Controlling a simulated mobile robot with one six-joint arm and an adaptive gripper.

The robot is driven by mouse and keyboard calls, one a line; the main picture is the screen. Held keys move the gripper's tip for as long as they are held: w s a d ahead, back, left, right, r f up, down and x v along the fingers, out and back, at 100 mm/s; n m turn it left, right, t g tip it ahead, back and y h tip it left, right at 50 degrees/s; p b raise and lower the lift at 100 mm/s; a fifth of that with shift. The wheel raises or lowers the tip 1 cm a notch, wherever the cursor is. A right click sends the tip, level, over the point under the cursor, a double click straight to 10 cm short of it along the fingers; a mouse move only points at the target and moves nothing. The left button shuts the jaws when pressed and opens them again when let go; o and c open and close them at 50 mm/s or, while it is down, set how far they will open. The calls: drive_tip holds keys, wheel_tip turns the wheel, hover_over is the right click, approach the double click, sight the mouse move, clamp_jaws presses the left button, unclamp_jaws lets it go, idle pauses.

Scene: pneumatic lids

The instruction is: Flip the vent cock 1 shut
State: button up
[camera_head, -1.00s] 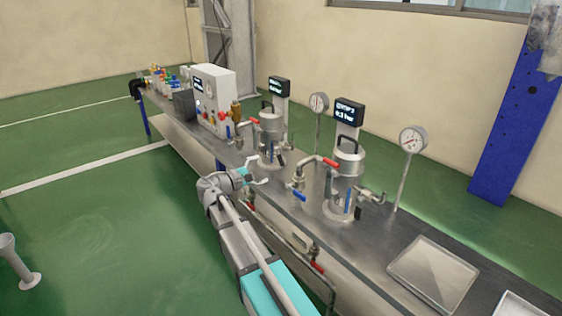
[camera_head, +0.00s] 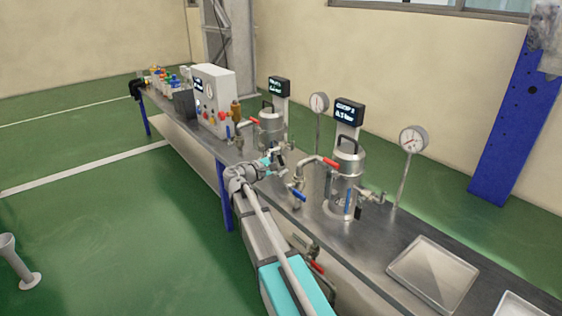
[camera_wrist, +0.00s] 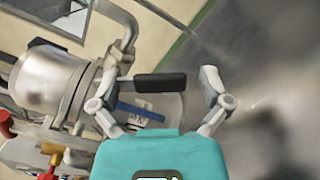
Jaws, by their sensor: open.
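The left pressure pot (camera_head: 271,127) is a steel vessel on the bench, and it shows on its side in the wrist view (camera_wrist: 45,78). In the wrist view a black lever handle (camera_wrist: 165,84) lies between the fingers of my gripper (camera_wrist: 158,90), and a blue lever (camera_wrist: 140,113) is just below it. No label is readable, so I cannot tell for sure which is vent cock 1. My gripper is open around the black lever, with a gap on the right finger's side. In the head view my gripper (camera_head: 272,162) is in front of the left pot's base and partly hides the fittings.
The right pot (camera_head: 346,172) stands close by, with a red-handled pipe (camera_head: 331,162) and a blue lever (camera_head: 298,194) near my arm. Gauges (camera_head: 413,139) stand on posts. A control box (camera_head: 214,95) is on the left. An empty tray (camera_head: 434,272) lies at right.

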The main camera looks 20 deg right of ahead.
drive_tip(key=c, duration=1.2)
drive_tip(key=shift+o, duration=0.2)
drive_tip(key=shift+w+f+m, duration=0.1)
drive_tip(key=shift+w+m, duration=0.05)
drive_tip(key=shift+m, duration=0.15)
drive_tip(key=m, duration=0.2)
drive_tip(key=w+m, duration=0.1)
drive_tip(key=shift+a+f+b, duration=0.2)
drive_tip(key=shift+f+b, duration=0.05)
drive_tip(key=shift+b, duration=0.1)
drive_tip(key=shift+w+a+f+m, duration=0.1)
drive_tip(key=shift+w+m, duration=0.2)
drive_tip(key=shift+m, duration=0.55)
drive_tip(key=shift+w+a+m, duration=0.1)
drive_tip(key=shift+w+m, duration=0.15)
drive_tip(key=shift+m, duration=0.6)
drive_tip(key=o, duration=1.2)
drive_tip(key=shift+c, duration=0.2)
